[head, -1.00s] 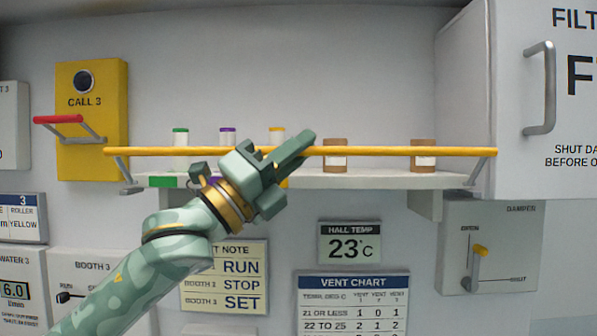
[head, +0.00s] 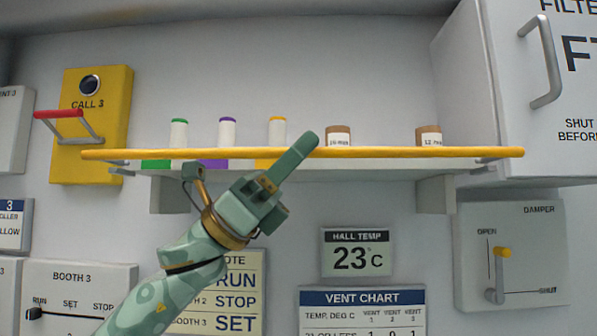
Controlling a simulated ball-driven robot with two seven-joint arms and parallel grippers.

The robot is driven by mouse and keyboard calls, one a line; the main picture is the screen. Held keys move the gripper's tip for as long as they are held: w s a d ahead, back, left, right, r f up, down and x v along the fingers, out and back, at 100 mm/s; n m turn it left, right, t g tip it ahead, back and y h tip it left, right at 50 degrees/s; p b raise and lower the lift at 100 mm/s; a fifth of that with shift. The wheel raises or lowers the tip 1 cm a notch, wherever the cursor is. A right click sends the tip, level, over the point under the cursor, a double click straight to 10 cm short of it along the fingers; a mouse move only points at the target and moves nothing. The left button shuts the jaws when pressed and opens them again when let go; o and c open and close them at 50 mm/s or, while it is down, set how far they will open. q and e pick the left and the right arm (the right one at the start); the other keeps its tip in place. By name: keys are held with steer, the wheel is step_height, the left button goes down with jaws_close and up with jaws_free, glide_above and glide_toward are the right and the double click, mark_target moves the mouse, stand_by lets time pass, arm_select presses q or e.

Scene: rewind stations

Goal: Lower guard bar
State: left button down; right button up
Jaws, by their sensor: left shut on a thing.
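The yellow guard bar (head: 420,153) runs across the front of the wall shelf (head: 370,170). It looks level and stands out towards me, just above the shelf's front edge in the picture. Short grey arms (head: 118,161) show at its ends. My left gripper (head: 300,152) is shut on the bar near its middle, with a long green finger across it. The other finger's contact is hidden. My right gripper is not in view.
White spools (head: 227,130) with coloured ends and brown-topped jars (head: 338,136) stand on the shelf behind the bar. A yellow call box (head: 105,120) with a red-handled lever (head: 60,114) is left. A cabinet (head: 470,80) and damper panel (head: 540,225) are right.

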arm_select(q)
steer(key=shift+f+m+g+y+b, duration=0.2)
steer(key=shift+m+g+b, duration=0.1)
steer(key=shift+m+g, duration=0.3)
steer(key=shift+f+m+g+y+b, duration=0.1)
steer(key=shift+m+g+y+b, duration=0.15)
steer(key=shift+m+g, duration=0.3)
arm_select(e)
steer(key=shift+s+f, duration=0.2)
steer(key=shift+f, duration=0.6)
arm_select(q)
steer(key=shift+g, duration=0.25)
steer(key=c, duration=1.5)
jaws_free()
steer(key=shift+o, duration=0.2)
steer(key=shift+a, duration=0.1)
